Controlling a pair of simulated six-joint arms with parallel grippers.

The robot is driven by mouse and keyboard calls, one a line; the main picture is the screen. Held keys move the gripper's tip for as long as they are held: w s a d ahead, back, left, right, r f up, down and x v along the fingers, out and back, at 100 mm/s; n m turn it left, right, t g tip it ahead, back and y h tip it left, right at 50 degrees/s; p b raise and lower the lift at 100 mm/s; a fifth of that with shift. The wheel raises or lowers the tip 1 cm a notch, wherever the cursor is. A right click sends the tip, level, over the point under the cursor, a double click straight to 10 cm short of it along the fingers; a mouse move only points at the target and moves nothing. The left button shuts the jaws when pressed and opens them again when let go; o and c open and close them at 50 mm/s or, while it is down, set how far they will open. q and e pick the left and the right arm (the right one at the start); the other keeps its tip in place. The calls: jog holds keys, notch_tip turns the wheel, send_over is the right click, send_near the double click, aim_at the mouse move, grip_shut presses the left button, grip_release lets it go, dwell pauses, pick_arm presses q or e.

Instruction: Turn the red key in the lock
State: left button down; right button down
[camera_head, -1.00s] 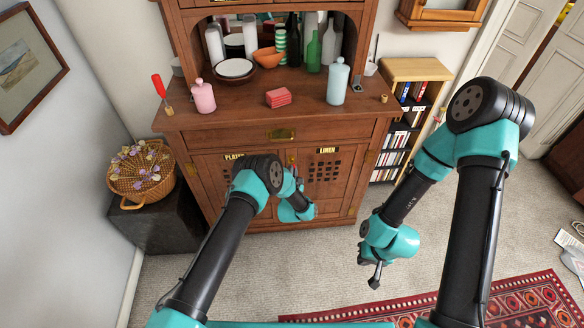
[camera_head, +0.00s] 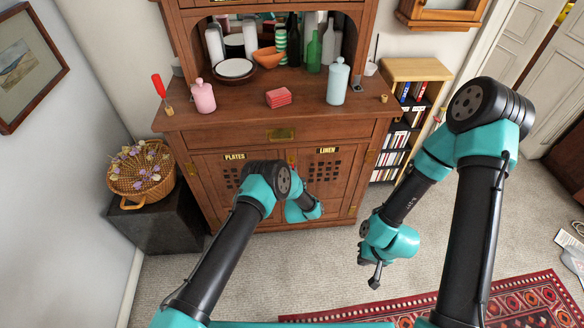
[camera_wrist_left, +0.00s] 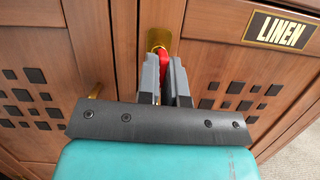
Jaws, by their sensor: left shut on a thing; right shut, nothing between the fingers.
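The red key (camera_wrist_left: 163,62) shows in the left wrist view, between the fingers of my left gripper (camera_wrist_left: 163,82), which is shut on it. The key is at a brass lock plate (camera_wrist_left: 160,38) on the LINEN door, near the seam between the two cabinet doors. How far the key is turned is hard to tell because the fingers cover most of it. In the head view my left arm hides most of the lock, with a bit of red above it. My right gripper (camera_head: 375,278) is shut and empty, hanging in the air to the right of the cabinet front.
A wicker basket (camera_head: 140,172) stands on a dark box to the left. A bookcase (camera_head: 405,120) stands to the right.

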pick_arm(q)
jog(key=shift+n, duration=0.3)
jog(key=c, duration=1.7)
grip_release()
jog(key=shift+n, duration=0.3)
jog(key=o, duration=0.5)
